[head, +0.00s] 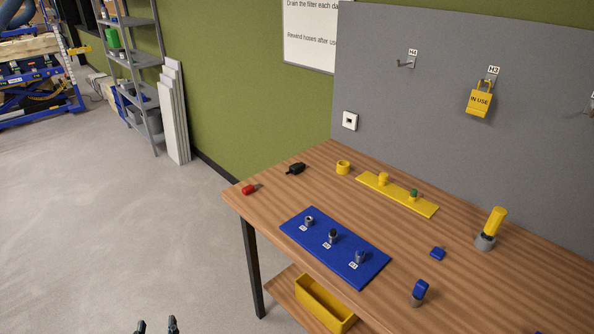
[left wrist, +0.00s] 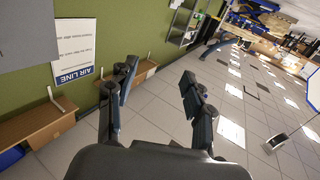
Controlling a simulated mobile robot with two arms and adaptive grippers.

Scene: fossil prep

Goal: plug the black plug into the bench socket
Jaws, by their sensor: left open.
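The black plug (head: 295,168) lies on the wooden bench top near its far left edge in the head view. The bench socket (head: 350,120) is a white square with a dark centre on the grey back panel, above and to the right of the plug. Nothing is in the socket. My left gripper (head: 156,326) shows only its fingertips at the bottom edge of the head view, over the floor and well away from the bench. In the left wrist view its fingers (left wrist: 157,85) are apart and empty. My right gripper is not in view.
On the bench (head: 274,196) lie a red piece (head: 249,189), a yellow ring (head: 343,167), a yellow strip (head: 423,209) with pegs and a blue board (head: 292,226) with fittings. A yellow padlock (head: 479,101) hangs on the panel. The floor left of the bench is clear.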

